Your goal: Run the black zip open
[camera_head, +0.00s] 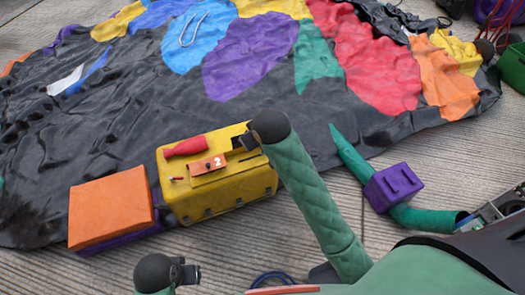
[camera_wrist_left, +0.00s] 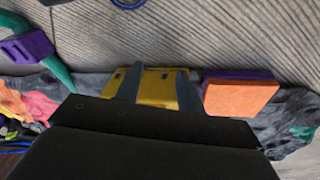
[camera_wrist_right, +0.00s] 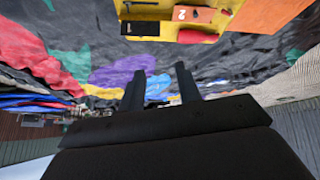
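I cannot make out a black zip for certain in any view. A large deflated castle sheet (camera_head: 100,110), mostly black with coloured patches, lies crumpled on the ground. Its purple patch also shows in the right wrist view (camera_wrist_right: 115,72). My left gripper (camera_head: 190,273) is low at the front in the head view. Its fingers stand apart with nothing between them in the left wrist view (camera_wrist_left: 158,88).
A yellow box (camera_head: 225,200) stands before the sheet, carrying a red object (camera_head: 185,147), an orange block marked 2 (camera_head: 208,166) and a small black piece. An orange-topped block (camera_head: 110,207) is left of it. A green tube with a purple block (camera_head: 393,187) lies right.

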